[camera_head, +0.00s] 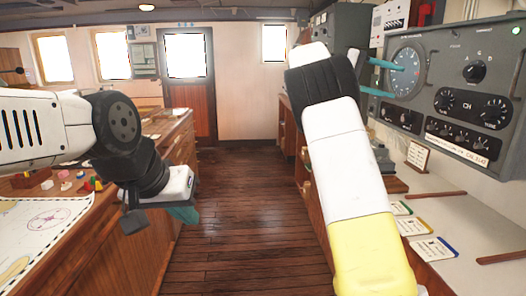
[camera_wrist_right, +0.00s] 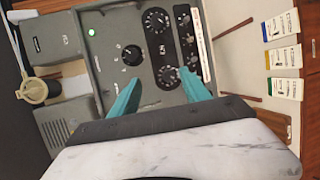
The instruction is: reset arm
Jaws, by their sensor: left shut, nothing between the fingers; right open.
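My right arm reaches up from the bottom right of the head view. My right gripper (camera_head: 394,80) has its two teal fingers spread apart and empty, in front of the grey control panel (camera_head: 452,72). In the right wrist view the open fingers (camera_wrist_right: 158,82) point at the panel's knobs (camera_wrist_right: 158,22); I cannot tell how close the tips are. My left gripper (camera_head: 184,214) hangs pointing down beside the edge of the left chart counter. It is shut with nothing visible in it; its fingertips are partly hidden.
The chart counter (camera_head: 90,240) on the left holds a paper chart (camera_head: 48,218) and small coloured pieces. On the right, a console top (camera_head: 480,215) holds cards and thin sticks. The wooden floor (camera_head: 245,220) between them is clear up to a door (camera_head: 190,92).

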